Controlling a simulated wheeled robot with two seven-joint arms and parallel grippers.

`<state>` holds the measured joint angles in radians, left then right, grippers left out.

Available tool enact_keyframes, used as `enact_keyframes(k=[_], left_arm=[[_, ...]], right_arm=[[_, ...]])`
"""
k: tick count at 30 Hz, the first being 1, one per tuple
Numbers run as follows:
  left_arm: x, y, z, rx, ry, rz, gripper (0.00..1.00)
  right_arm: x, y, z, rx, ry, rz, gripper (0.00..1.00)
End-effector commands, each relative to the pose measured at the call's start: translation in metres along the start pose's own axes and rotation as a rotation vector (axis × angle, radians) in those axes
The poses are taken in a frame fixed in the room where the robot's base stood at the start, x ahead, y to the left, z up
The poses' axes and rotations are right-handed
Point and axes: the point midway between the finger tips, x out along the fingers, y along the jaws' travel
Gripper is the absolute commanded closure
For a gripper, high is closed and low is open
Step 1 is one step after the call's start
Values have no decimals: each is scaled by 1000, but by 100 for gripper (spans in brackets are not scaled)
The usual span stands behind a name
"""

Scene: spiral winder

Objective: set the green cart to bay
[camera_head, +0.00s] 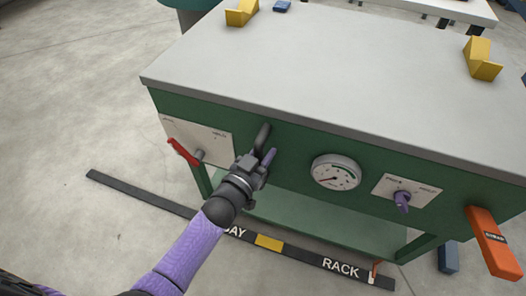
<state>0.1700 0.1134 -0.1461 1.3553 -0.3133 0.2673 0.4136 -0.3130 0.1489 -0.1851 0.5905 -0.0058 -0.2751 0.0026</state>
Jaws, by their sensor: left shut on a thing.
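The green cart (300,208) has a grey top (300,70) and a green front panel, and fills the middle and right. My left gripper (262,158) is at the front panel, left of the gauge, shut on a dark handle (262,136) there. The fingers partly hide the handle. On the floor in front lies a black strip (130,195) with a yellow block mark (269,243), the word RACK to its right and a word ending in "AY" to its left, partly hidden by my arm. A small orange pointer (375,270) is near the RACK end. My right gripper is not in view.
The panel carries a red lever (183,152), a round gauge (336,172), a purple knob (402,200) and an orange tagged handle (493,243). Yellow V-blocks (241,12) (482,59) sit on the top. Floor at the left is clear.

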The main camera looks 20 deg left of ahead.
Motion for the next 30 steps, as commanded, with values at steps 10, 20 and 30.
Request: enact_keyframes(k=[10,20,30], left_arm=[[0,0,1,0,-2,0,100],[0,0,1,0,-3,0,100],[-2,-7,1,2,-4,-1,100]], right_arm=[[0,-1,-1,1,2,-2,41],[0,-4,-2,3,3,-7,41],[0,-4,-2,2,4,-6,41]])
